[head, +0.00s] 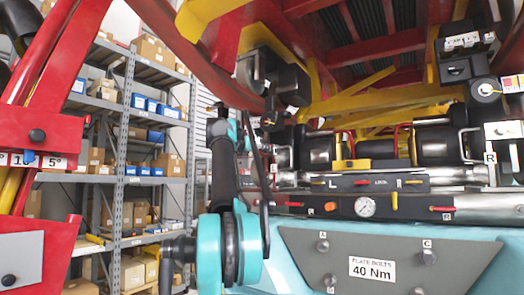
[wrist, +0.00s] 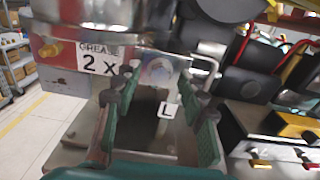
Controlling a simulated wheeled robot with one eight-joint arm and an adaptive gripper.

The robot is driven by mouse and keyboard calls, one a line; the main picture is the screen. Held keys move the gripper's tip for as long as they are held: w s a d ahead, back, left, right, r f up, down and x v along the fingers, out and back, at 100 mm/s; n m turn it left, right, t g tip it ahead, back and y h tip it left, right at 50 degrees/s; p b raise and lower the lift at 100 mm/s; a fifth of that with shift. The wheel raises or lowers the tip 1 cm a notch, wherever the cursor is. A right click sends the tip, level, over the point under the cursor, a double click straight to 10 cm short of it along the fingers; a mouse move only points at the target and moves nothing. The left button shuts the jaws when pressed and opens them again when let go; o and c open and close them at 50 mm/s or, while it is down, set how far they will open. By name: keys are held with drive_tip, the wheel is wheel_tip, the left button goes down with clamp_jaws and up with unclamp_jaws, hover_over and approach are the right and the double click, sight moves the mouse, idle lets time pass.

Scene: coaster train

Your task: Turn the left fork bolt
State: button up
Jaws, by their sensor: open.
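In the wrist view my gripper (wrist: 158,100) is open, with its two green fingers spread apart. A grey bracket with a white L label (wrist: 168,111) shows between the fingers. Just beyond the fingertips is a blurred, roundish blue-grey part (wrist: 158,71), which may be the left fork bolt; I cannot tell for sure. Nothing is visibly held. In the head view my teal and black arm reaches up beside the coaster underside, and its end is too small and covered to read there. A matching R label (head: 490,158) is at the right.
A "GREASE 2 X" label (wrist: 103,60) is left of the fingers, under a blurred metal cylinder. Black cylinders (wrist: 245,85) crowd the right. Storage shelves (head: 150,150) stand at left behind open floor.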

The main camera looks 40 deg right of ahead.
drive_tip(key=shift+w+d, duration=0.25)
drive_tip(key=shift+d, duration=0.4)
drive_tip(key=shift+c, duration=0.6)
clamp_jaws()
drive_tip(key=m, duration=2.9)
drive_tip(key=shift+s+f+m, duration=0.15)
drive_tip(key=shift+f+m, duration=0.15)
drive_tip(key=shift+f, duration=0.1)
